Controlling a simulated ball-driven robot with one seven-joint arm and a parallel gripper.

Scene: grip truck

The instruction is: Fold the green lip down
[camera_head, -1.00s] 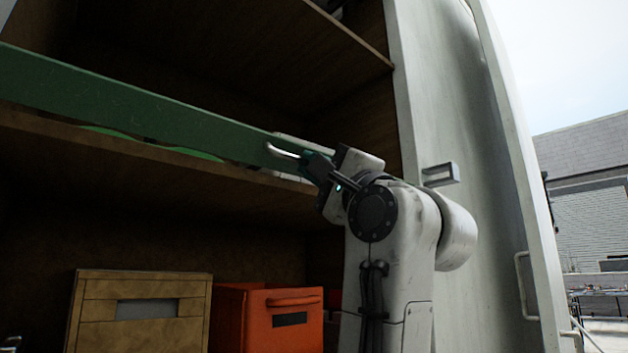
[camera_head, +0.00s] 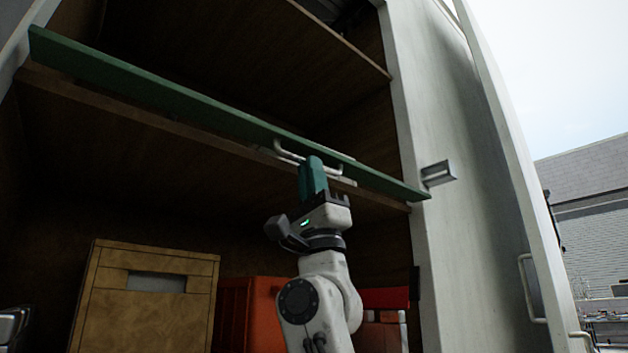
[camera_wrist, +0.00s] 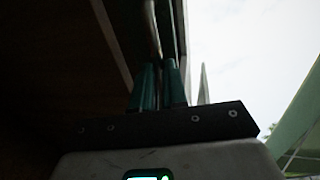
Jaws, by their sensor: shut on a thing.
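The green lip (camera_head: 200,108) is a long board running along the front edge of the middle shelf in the truck's side compartment. It shows as a narrow strip in the head view, sloping down to the right. A pale metal handle (camera_head: 282,151) is on it, right of its middle. My gripper (camera_head: 312,162) reaches up from below, its teal fingers shut on the handle. The fingers cover part of the handle. In the wrist view, the teal fingers (camera_wrist: 158,70) point up at the handle bar (camera_wrist: 152,30), with dark shelving to the left.
A metal bracket (camera_head: 438,173) sticks out of the white side panel (camera_head: 440,90) near the lip's right end. Below the shelf (camera_head: 130,120) stand a tan box (camera_head: 140,310) and an orange crate (camera_head: 252,315). Open sky lies to the right.

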